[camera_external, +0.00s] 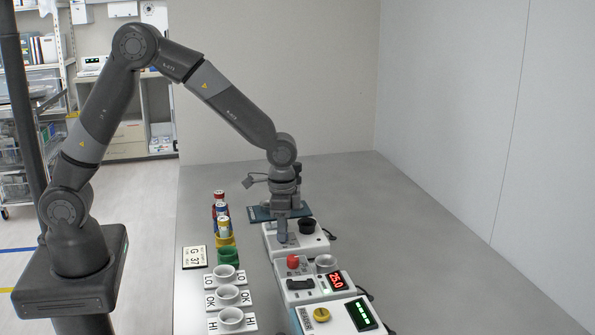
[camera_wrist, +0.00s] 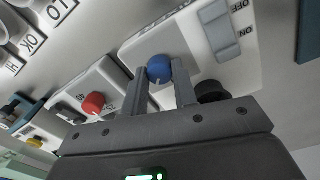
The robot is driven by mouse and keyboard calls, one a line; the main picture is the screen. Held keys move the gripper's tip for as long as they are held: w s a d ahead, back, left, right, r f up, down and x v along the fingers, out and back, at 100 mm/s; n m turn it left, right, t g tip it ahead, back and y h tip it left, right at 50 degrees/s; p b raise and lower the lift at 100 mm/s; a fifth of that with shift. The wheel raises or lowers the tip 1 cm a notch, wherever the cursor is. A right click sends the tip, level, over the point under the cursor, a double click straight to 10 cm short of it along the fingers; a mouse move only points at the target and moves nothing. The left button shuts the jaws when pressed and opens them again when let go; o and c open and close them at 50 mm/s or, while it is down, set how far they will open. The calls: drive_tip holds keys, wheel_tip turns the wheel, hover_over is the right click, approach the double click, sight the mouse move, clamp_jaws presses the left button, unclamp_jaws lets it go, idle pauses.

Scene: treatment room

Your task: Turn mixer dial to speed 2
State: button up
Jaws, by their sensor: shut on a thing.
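The mixer (camera_external: 312,243) is a white box on the grey table with a round black top (camera_external: 307,226). In the wrist view its white top (camera_wrist: 207,60) carries a blue dial (camera_wrist: 159,69) with a pale pointer line and a grey switch (camera_wrist: 219,32) marked ON and OFF. My gripper (camera_external: 283,238) points down over the left part of the mixer. In the wrist view my gripper's two fingers (camera_wrist: 159,78) stand on either side of the blue dial, shut on it. In the external view the dial is hidden behind my gripper. I cannot read any speed marks.
Close in front stand a device with a red knob (camera_external: 293,261) and a red display reading 25.0 (camera_external: 336,281), and one with a yellow knob (camera_external: 321,314). Cups on labelled plates (camera_external: 228,295) line the left side. A dark blue pad (camera_external: 261,213) lies behind. The table's right side is clear.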

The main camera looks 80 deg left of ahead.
idle(0.5)
drive_tip(key=o, duration=1)
wheel_tip(320, 180, up, 11)
drive_tip(key=shift+a, duration=0.15)
drive_tip(key=shift+f, duration=0.1)
